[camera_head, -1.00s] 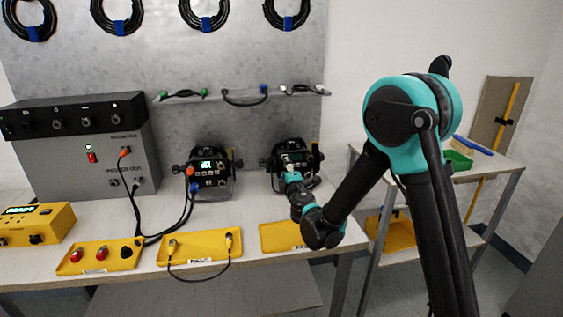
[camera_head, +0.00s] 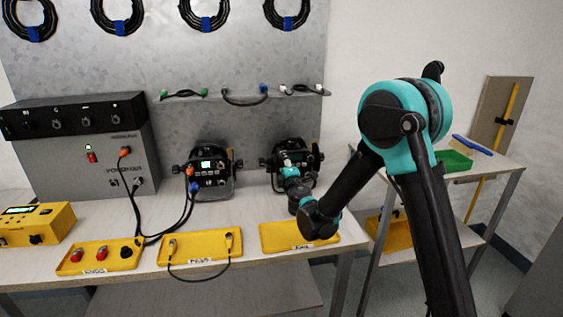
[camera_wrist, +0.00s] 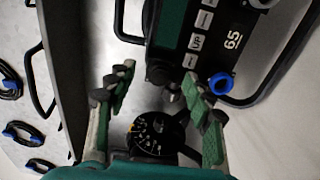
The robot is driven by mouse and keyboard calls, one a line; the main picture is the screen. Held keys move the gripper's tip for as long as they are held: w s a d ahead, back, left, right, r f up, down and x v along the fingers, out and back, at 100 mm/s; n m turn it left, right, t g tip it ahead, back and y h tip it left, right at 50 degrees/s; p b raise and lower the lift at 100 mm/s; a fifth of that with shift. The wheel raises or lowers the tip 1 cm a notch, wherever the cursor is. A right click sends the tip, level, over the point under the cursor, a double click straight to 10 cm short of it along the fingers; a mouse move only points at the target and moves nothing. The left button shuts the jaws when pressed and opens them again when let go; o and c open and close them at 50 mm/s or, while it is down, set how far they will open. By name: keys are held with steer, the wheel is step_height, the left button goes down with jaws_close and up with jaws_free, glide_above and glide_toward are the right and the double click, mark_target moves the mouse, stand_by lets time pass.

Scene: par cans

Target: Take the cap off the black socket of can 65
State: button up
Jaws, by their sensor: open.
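Can 65 (camera_wrist: 235,40) fills the upper right of the wrist view, with its number and a column of buttons on its rear panel. It appears to be the right-hand can (camera_head: 310,158) in the head view, partly behind my arm. A blue socket (camera_wrist: 221,83) sits on the panel's right. A dark round part (camera_wrist: 158,73), perhaps the black socket with its cap, lies between my fingertips; I cannot tell whether a cap is on it. My gripper (camera_wrist: 160,80) is open, one finger on each side of that part, with no clear contact. In the head view my gripper (camera_head: 288,172) is at the panel.
A second can (camera_head: 210,170) with cables stands left. Yellow trays (camera_head: 200,246) line the bench front, one (camera_head: 285,238) beneath my arm. A round dial (camera_wrist: 150,135) shows low in the wrist view.

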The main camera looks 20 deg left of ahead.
stand_by(0.5)
jaws_close()
steer(key=shift+s, duration=0.1)
stand_by(0.4)
steer(key=v, duration=0.5)
steer(key=shift+s+d, duration=0.25)
steer(key=shift+s, duration=0.05)
stand_by(1.0)
